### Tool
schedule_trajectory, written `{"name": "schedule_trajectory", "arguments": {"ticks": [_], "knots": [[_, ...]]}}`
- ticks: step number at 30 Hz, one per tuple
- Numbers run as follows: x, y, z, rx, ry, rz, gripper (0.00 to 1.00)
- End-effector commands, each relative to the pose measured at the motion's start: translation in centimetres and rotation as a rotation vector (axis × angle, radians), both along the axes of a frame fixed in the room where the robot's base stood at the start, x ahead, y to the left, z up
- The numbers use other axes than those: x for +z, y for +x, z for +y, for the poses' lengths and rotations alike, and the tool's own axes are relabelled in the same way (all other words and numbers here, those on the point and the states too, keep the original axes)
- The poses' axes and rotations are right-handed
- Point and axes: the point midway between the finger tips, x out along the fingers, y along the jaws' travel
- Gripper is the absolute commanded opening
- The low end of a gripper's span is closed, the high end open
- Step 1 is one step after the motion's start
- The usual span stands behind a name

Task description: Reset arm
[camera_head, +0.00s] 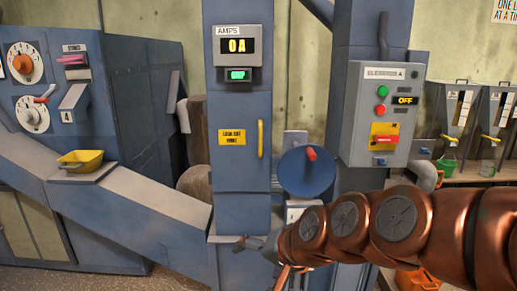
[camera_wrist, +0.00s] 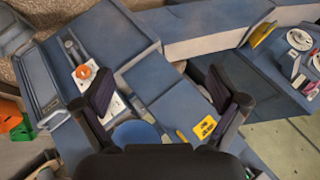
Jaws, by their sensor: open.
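My copper-coloured arm (camera_head: 370,229) reaches in from the lower right of the head view and points left across the front of the blue elevator casing (camera_head: 240,165). My gripper (camera_wrist: 161,88) is open in the wrist view, its two dark fingers spread wide with nothing held between them. The blue casing and machine panels lie beyond the fingers. In the head view the gripper is small, low beside the casing, and partly hidden by my arm. I cannot tell whether it touches the casing.
A blue disc with a red knob (camera_head: 307,170) sits above my arm. A grey control box (camera_head: 382,113) reads OFF. The casing has a yellow handle (camera_head: 261,138) and a display reading 0 A. A yellow scoop (camera_head: 80,160) rests at left; an orange container (camera_head: 417,280) lies below my arm.

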Motion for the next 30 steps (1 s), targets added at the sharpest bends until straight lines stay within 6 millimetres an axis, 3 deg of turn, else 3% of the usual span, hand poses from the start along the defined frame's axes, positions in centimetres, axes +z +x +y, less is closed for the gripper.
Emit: {"name": "schedule_trajectory", "arguments": {"ticks": [1,9,15,18,21,30], "knots": [[1.2,-2.0,-1.6,0.035,-0.074,0.033,0.96],[0.6,-14.9,-11.1,0.209,-0.434,0.326,0.96],[1.5,-22.5,-16.3,0.268,-0.564,0.529,0.96],[1.9,-24.6,-17.6,0.28,-0.591,0.589,0.96],[2.0,-25.5,-18.1,0.285,-0.603,0.614,0.96],[1.9,-25.7,-18.2,0.287,-0.604,0.619,0.96]]}}
